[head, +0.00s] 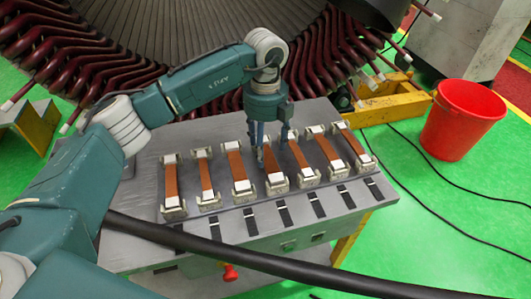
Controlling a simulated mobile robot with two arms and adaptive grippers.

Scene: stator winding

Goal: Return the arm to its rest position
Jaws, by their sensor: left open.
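My left gripper (270,148) points down over the grey workbench (140,240), its fingers apart. It is above the row of orange-brown strips in metal holders, over the strip fourth from the left (272,160). Nothing shows held between the fingers. Whether a fingertip touches that strip or its holder cannot be told. My left arm reaches in from the left and bends down at the wrist. My right gripper is out of the picture.
The large stator with dark red coil ends (110,72) stands behind the bench. A thick black hose (270,262) crosses the front. A red bucket (461,122) stands on the green floor at the right, near thin black cables. A red knob (230,272) sits on the bench front.

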